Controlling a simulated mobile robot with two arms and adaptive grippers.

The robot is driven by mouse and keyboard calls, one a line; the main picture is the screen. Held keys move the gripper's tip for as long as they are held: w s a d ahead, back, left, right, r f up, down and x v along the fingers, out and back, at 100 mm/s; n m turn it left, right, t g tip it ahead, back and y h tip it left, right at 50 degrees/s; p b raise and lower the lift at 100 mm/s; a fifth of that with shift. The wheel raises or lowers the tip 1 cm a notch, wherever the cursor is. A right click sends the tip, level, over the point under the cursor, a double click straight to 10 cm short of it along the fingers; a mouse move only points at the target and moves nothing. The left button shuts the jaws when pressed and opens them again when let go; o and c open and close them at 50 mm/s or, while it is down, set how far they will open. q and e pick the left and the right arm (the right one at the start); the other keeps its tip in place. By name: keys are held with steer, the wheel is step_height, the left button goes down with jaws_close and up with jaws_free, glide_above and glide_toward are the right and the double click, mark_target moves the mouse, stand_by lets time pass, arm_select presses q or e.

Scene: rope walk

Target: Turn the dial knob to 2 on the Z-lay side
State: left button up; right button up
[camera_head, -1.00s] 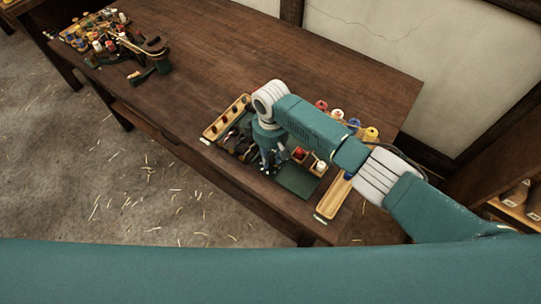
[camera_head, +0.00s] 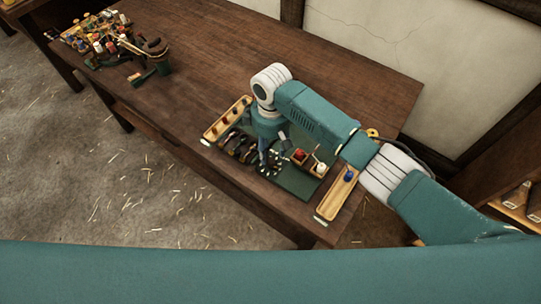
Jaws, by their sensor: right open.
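My right gripper (camera_head: 267,163) points down over the green board (camera_head: 296,183) on the dark wooden bench, with its jaws open and empty. Dark curved pieces (camera_head: 238,147) lie just left of it. A wooden strip with dark round pegs (camera_head: 227,120) is at the board's left end. A wooden tray with a blue piece (camera_head: 334,199) is at its right end. I cannot make out which part is the dial knob, its numbers or the Z-lay side; my arm and gripper cover part of the board. My left gripper is not in view.
A yellow spool (camera_head: 372,133) shows behind my arm. A cluster of spools and tools (camera_head: 115,45) is at the bench's far left. The bench middle (camera_head: 200,85) is clear.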

mark_target(271, 160)
step_height(271, 160, up, 7)
stand_by(0.3)
steer(key=shift+f, duration=0.1)
stand_by(0.4)
